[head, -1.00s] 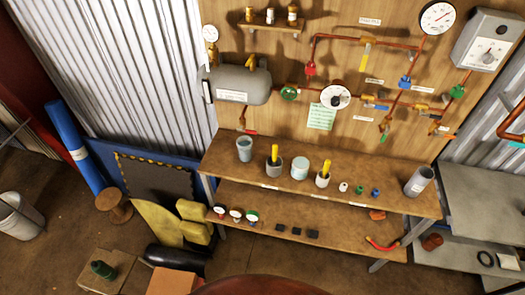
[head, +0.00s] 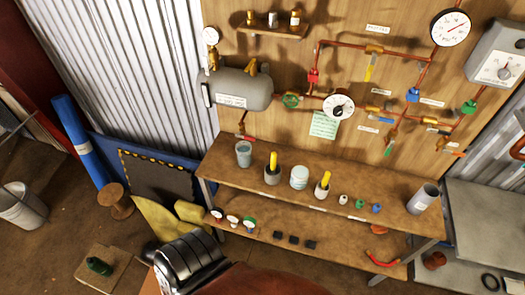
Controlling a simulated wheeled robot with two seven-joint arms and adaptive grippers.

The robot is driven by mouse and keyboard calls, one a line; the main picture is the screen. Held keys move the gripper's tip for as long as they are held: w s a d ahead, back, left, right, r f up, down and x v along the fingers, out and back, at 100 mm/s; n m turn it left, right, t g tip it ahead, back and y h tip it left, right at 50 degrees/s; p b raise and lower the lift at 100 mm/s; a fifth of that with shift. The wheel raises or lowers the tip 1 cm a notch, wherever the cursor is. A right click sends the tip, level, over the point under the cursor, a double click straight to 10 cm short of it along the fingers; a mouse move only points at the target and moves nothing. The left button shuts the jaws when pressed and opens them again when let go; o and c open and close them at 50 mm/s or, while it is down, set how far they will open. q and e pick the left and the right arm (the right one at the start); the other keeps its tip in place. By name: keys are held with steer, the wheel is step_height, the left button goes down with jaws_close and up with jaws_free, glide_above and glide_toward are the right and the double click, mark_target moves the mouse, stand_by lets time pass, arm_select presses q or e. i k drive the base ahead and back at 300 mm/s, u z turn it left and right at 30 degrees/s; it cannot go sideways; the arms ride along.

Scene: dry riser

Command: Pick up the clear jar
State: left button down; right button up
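A see-through, greyish jar (head: 244,154) stands upright at the left end of the upper bench board (head: 225,166). A pale jar with a bluish tint (head: 299,177) stands further right on the same board, between two grey pots with yellow handles. I cannot tell for certain which of the two is the clear jar. Neither is being touched. A grey ribbed metal part, seemingly of my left arm, shows at the bottom edge, well below the bench. No fingertips of either gripper show.
Grey pots (head: 272,177) (head: 322,191) flank the pale jar. Small coloured fittings (head: 360,204) and a tall grey cylinder (head: 422,198) stand to the right. Gauges (head: 232,221) sit on the lower shelf. A tank (head: 240,90) and pipes hang on the wall above.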

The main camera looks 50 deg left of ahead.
mark_target(244, 149)
steer(key=u, duration=0.05)
steer(key=i, duration=0.6)
steer(key=u, duration=2.6)
